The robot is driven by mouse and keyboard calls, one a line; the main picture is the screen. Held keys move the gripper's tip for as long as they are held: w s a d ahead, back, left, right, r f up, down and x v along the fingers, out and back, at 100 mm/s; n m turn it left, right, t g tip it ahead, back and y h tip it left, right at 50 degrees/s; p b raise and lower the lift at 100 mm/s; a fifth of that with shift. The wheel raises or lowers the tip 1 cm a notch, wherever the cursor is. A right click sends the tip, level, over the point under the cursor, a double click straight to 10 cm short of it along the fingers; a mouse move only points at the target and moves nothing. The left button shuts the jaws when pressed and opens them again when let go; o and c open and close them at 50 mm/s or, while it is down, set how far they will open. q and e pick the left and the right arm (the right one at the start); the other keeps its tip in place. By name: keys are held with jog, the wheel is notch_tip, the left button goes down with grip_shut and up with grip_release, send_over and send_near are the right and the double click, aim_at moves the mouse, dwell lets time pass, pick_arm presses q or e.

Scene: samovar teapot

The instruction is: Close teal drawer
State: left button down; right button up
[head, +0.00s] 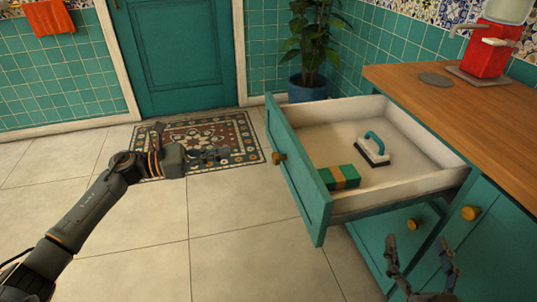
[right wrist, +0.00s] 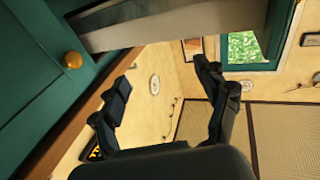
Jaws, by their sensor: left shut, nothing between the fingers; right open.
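The teal drawer (head: 303,180) stands pulled out from the cabinet under the wooden counter. Its front panel has a round brass knob (head: 279,157). Inside lie a green box with a tan band (head: 340,177) and a brush with a teal handle (head: 374,148). My left gripper (head: 222,155) is shut and empty, over the floor to the left of the drawer front and apart from it. My right gripper (head: 425,258) is open and empty, low in front of the cabinet, to the right of the drawer. It also shows in the right wrist view (right wrist: 165,95).
The wooden counter (head: 470,115) holds a red samovar (head: 487,48) and a grey disc (head: 435,80). A potted plant (head: 308,85) stands behind the drawer. A patterned rug (head: 200,140) lies before the teal door (head: 170,55). The tiled floor left of the drawer is clear.

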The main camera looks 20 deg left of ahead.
aim_at(285, 143)
pick_arm(q)
jog(key=x, duration=1.3)
jog(key=shift+b, duration=0.4)
jog(key=shift+w+d, duration=0.25)
jog(key=shift+d, duration=0.05)
pick_arm(e)
jog(key=r+t, duration=0.1)
jog(key=r, duration=0.1)
jog(key=r+t, duration=0.1)
jog(key=r, duration=0.1)
jog(key=shift+s+a+t+y, duration=0.2)
jog(key=shift+s+t+y, duration=0.1)
jog(key=shift+s, duration=0.05)
